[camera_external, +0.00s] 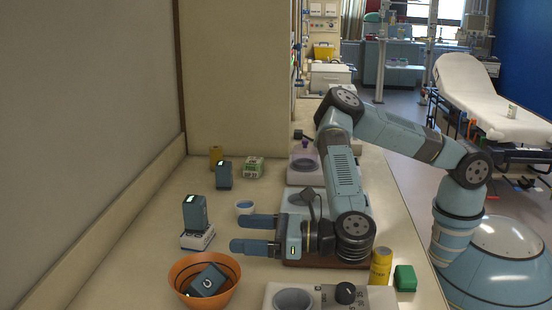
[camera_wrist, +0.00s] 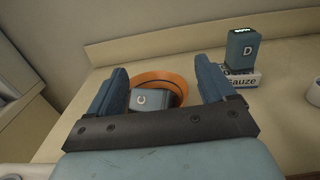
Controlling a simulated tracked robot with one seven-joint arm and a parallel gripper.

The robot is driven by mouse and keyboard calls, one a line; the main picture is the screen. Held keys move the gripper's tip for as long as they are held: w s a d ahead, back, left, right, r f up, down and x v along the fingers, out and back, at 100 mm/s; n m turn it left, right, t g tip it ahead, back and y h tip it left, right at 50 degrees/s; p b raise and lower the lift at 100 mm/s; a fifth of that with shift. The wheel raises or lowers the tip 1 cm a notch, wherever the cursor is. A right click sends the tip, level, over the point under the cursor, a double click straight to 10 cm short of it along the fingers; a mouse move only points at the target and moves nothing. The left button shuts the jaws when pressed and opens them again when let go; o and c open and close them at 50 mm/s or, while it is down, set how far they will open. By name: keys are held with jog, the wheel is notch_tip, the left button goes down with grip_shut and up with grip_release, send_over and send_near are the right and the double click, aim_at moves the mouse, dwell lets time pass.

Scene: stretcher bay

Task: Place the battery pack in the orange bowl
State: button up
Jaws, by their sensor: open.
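The orange bowl (camera_external: 177,277) stands at the front left of the counter. A dark blue battery pack (camera_external: 208,280) marked with a C-like letter lies tilted inside it. In the wrist view the bowl's rim (camera_wrist: 166,76) and the pack (camera_wrist: 146,98) show between my fingers. My gripper (camera_external: 238,234) is open and empty, to the upper right of the bowl in the external view and apart from the pack; its fingers (camera_wrist: 160,78) are spread wide. A similar pack marked D (camera_wrist: 241,47) stands on a gauze box (camera_wrist: 240,80); both also show behind the bowl.
Another dark blue pack (camera_external: 223,175) stands farther back, near a tan cylinder (camera_external: 215,154) and a green-and-white box (camera_external: 252,167). A small cup (camera_external: 244,207) is close to my fingers. A yellow cylinder (camera_external: 381,267), a green block (camera_external: 405,278) and a knobbed panel (camera_external: 345,294) are at front right.

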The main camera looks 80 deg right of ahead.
jog(key=s, duration=0.4)
jog(key=shift+s, duration=0.35)
